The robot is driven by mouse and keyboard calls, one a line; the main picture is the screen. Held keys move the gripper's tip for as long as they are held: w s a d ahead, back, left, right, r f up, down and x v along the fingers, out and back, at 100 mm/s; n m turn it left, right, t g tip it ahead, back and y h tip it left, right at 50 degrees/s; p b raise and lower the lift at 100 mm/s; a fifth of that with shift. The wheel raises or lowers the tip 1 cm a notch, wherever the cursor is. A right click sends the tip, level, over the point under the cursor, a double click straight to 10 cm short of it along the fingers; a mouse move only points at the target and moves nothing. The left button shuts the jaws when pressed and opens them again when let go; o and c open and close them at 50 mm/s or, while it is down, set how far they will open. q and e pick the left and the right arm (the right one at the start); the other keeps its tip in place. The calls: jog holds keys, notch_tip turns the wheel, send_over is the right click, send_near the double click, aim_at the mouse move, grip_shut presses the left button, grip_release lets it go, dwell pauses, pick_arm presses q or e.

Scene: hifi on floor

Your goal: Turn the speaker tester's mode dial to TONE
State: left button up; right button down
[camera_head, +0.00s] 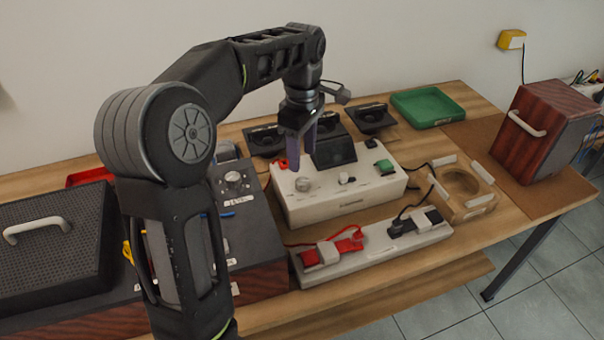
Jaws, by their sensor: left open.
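The speaker tester (338,207) is a white box in the middle of the bench. Its top carries a round silver dial (303,184) at the left, a small black knob or switch, a green button (385,166) and a dark raised screen (335,150). The lettering around the dial is too small to read. My left gripper (299,156) points down over the rear left of the tester, behind the dial in the picture. Its fingers are open and appear apart from the dial. My right gripper is not in view.
A power strip (375,249) with red and black plugs lies in front of the tester. Black speaker drivers (371,118) and a green tray (427,106) stand behind. A wooden ring fixture (478,204) and a wooden speaker cabinet (545,130) are at right. Dark hi-fi units (58,240) fill the left.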

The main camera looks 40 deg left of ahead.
aim_at(302, 181)
pick_arm(q)
notch_tip(302, 181, down, 8)
jog(key=shift+r, duration=0.15)
dwell(0.3)
grip_shut()
dwell(0.4)
